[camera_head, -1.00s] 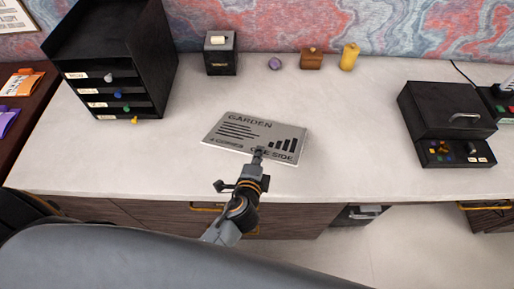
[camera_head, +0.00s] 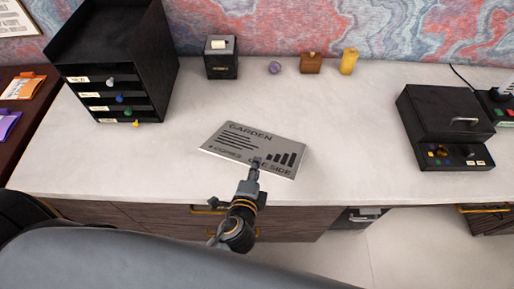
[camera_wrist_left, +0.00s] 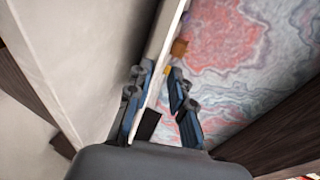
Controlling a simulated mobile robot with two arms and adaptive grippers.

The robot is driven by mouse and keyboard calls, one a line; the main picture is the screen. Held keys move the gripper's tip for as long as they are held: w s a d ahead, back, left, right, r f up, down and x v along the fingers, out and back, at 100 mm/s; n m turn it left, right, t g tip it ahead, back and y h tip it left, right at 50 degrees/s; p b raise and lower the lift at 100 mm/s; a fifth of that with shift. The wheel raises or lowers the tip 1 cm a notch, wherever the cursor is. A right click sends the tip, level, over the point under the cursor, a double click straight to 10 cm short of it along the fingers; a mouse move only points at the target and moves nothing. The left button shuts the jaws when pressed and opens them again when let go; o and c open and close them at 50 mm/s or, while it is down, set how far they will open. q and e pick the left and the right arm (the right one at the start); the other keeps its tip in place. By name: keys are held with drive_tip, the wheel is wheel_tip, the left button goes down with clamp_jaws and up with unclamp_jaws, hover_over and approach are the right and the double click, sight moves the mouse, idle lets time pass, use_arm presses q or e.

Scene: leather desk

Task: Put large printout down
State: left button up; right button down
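The large printout (camera_head: 250,150) is a grey panel with GARDEN and ONE SIDE printed on it. It is over the desk near its front edge, roughly level; I cannot tell whether it touches the desk. My left gripper (camera_head: 256,162) is at its near edge. In the left wrist view the printout (camera_wrist_left: 161,50) is a thin pale strip seen edge-on between the two fingers of my left gripper (camera_wrist_left: 158,72). The fingers stand apart, with a gap visible between the strip and the right finger. My right gripper is not in view.
A black drawer unit (camera_head: 128,65) stands at the left on the desk (camera_head: 340,170). A small black box (camera_head: 221,57), purple item (camera_head: 274,68), brown box (camera_head: 311,63) and yellow item (camera_head: 348,62) line the back. A black machine (camera_head: 445,125) stands at the right. The desk around the printout is clear.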

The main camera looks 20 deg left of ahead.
use_arm(q)
drive_tip(key=v, duration=0.3)
drive_tip(key=shift+s, duration=0.1)
drive_tip(key=shift+r, duration=0.1)
wheel_tip(320, 180, up, 7)
drive_tip(key=s+p, duration=0.2)
drive_tip(key=p, duration=0.3)
drive_tip(key=shift+s+d+p, duration=0.2)
drive_tip(key=shift+s+p, duration=0.1)
drive_tip(key=shift+s, duration=0.1)
